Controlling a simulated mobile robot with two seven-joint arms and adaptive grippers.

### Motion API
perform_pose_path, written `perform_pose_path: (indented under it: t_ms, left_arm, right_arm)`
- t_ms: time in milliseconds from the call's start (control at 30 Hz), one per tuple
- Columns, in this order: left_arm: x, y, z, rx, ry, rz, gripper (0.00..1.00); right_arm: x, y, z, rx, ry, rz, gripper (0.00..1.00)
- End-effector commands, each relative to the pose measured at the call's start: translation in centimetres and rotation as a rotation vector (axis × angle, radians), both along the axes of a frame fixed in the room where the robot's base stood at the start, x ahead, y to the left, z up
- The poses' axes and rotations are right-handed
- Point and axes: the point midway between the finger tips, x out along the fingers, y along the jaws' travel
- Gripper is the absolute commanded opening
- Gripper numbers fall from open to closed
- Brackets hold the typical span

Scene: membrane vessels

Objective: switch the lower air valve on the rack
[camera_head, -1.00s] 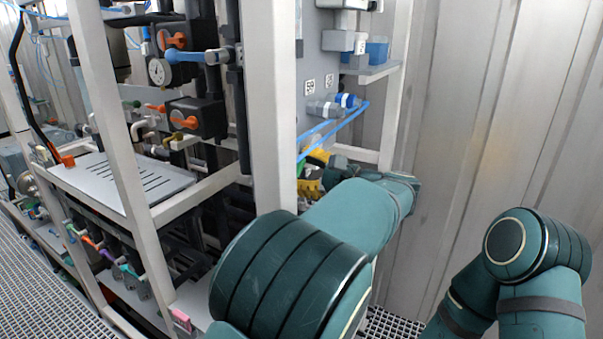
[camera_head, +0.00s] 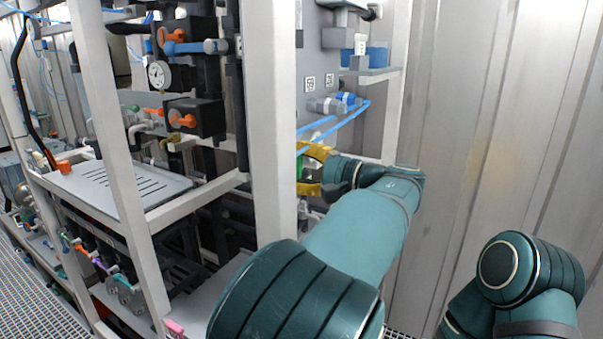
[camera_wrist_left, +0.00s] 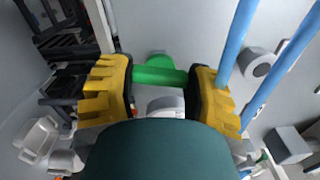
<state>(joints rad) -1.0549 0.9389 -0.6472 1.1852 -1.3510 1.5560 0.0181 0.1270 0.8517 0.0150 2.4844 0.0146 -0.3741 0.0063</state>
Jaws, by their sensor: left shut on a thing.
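The air valve's green handle (camera_wrist_left: 160,76) shows in the left wrist view as a bar with a rounded green part behind it, against a grey panel. My left gripper (camera_wrist_left: 160,84) has its yellow fingers on either end of this bar and is shut on it. In the head view, my left gripper (camera_head: 313,171) is at the panel just behind the white rack post, below the blue tubes. A little green shows between its fingers there. The post and my arm hide much of the valve. My right gripper is out of view; only part of that arm shows at lower right.
Two blue air tubes (camera_wrist_left: 240,40) run close beside the right finger in the left wrist view. A white rack post (camera_head: 270,110) stands just left of my left gripper. Orange-handled valves (camera_head: 183,121) are farther left. A corrugated wall (camera_head: 500,120) bounds the right side.

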Motion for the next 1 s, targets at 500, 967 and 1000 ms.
perform_pose_path:
  t_ms: [500,967,1000]
  left_arm:
    - [0.02,0.04,0.04,-0.026,-0.045,0.000,0.18]
    - [0.00,0.01,0.03,-0.025,-0.043,0.000,0.87]
    - [0.00,0.00,0.03,-0.025,-0.043,0.000,0.87]
  right_arm:
    - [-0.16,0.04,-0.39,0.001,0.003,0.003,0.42]
    - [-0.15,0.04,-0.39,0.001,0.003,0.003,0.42]
    - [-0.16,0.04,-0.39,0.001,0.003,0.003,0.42]
